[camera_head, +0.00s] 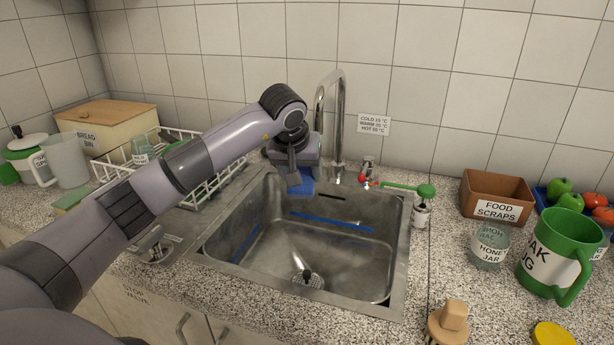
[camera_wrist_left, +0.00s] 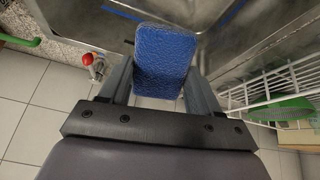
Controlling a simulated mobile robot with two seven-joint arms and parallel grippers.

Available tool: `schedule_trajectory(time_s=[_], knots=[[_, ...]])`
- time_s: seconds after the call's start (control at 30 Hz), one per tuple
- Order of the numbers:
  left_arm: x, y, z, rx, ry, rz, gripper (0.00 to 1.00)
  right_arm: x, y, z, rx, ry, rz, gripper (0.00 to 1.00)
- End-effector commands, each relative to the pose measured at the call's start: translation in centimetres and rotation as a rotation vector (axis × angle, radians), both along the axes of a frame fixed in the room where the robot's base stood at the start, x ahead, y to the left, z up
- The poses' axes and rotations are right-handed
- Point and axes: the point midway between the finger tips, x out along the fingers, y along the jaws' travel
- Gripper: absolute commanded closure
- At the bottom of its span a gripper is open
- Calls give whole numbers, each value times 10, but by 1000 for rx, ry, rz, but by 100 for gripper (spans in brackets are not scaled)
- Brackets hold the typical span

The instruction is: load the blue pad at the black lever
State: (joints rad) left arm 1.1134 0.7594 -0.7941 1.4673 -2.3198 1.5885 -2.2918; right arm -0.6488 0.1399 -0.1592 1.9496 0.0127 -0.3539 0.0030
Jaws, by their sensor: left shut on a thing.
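My left gripper (camera_head: 300,180) is above the back edge of the metal sink (camera_head: 398,250), pointing down. It is shut on the blue pad (camera_head: 303,188), whose lower part shows below the fingers. In the left wrist view, the pad (camera_wrist_left: 165,58) sits between the two fingers (camera_wrist_left: 160,85) with its rough blue face visible. I cannot make out a black lever clearly; a small dark part shows beside the pad in the left wrist view. My right gripper is not in view.
The tall tap (camera_head: 341,105) stands close behind my left gripper. A white dish rack (camera_head: 222,178) is left. The sink holds a dark plug (camera_head: 307,274) and blue strips.

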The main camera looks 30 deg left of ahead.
Motion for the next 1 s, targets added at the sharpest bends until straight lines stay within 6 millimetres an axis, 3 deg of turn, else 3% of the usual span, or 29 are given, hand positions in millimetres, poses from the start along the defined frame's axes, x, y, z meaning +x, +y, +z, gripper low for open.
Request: schedule_trajectory(time_s=[0.7, 1.0], knots=[[-57, 11, -1, 1, 0, 0, 62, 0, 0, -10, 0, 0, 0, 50], [-65, 11, 0, 0, 1, 0, 62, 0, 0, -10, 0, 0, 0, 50]])
